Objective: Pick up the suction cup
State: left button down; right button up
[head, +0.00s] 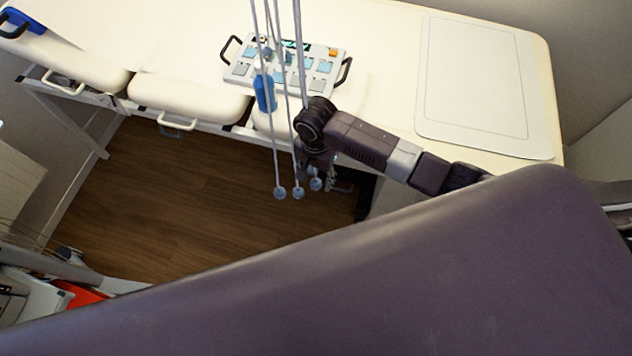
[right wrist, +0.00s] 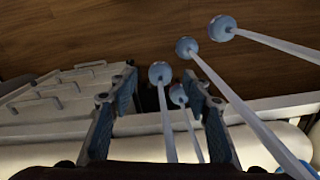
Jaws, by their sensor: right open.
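Several small blue-grey suction cups hang on long pale cords above the floor. In the head view they are a left cup (head: 279,193), a middle cup (head: 298,192) and a right cup (head: 316,184). My right gripper (head: 322,172) is beside the right cup, partly hidden under its own wrist. In the right wrist view the gripper (right wrist: 160,90) is open. One cup (right wrist: 160,72) and another cup (right wrist: 178,94) show between its fingers, with no visible contact. Two more cups, one nearer (right wrist: 187,47) and one farther (right wrist: 222,28), hang beyond the right finger. My left gripper is out of view.
A cream table (head: 385,50) runs behind the cords. The wooden floor (head: 180,190) is clear.

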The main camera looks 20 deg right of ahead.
notch_tip(320, 180, down, 2)
jog(key=shift+f, duration=0.15)
jog(key=c, duration=1.1)
